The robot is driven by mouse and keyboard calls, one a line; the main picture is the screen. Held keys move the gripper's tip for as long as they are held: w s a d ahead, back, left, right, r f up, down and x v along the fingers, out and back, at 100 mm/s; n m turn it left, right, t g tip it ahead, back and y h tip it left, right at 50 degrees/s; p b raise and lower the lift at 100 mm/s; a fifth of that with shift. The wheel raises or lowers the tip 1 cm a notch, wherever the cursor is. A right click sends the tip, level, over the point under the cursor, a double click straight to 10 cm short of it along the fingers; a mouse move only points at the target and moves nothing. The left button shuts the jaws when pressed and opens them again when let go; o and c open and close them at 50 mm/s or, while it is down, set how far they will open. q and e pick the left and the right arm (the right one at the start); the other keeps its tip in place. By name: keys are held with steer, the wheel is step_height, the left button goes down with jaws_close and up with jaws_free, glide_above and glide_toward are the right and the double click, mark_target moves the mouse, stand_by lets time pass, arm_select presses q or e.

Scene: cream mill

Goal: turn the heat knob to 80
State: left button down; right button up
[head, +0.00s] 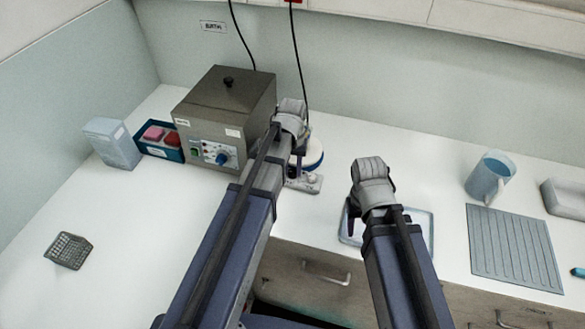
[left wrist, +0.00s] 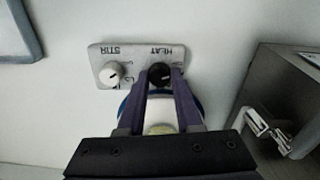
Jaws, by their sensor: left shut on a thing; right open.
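The hotplate stirrer has a round blue-edged top (head: 313,158) and a pale front panel (head: 306,184), partly hidden behind my left arm in the head view. In the left wrist view the panel (left wrist: 133,52) carries a black knob (left wrist: 159,72) under the word HEAT and a white knob (left wrist: 112,73) under STIR. My left gripper (left wrist: 160,80) is shut on the black heat knob, one finger on each side. The knob's pointer and the scale figures are too small to read. My right gripper (head: 354,214) is open and empty over a pale tray.
A brown box-shaped bath with a blue dial (head: 222,156) stands left of the stirrer, close to my left arm. The pale tray (head: 431,236), a grey ribbed mat (head: 512,248) and a blue jug (head: 489,177) lie to the right. The left bench is mostly clear.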

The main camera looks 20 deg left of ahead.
arm_select(q)
steer(key=m, duration=0.5)
steer(key=shift+m, duration=0.3)
steer(key=m, duration=1)
steer(key=shift+m, duration=0.4)
steer(key=m, duration=0.5)
steer(key=shift+m, duration=0.3)
steer(key=c, duration=0.6)
jaws_free()
steer(key=shift+r, duration=0.15)
arm_select(e)
steer(key=shift+r, duration=0.1)
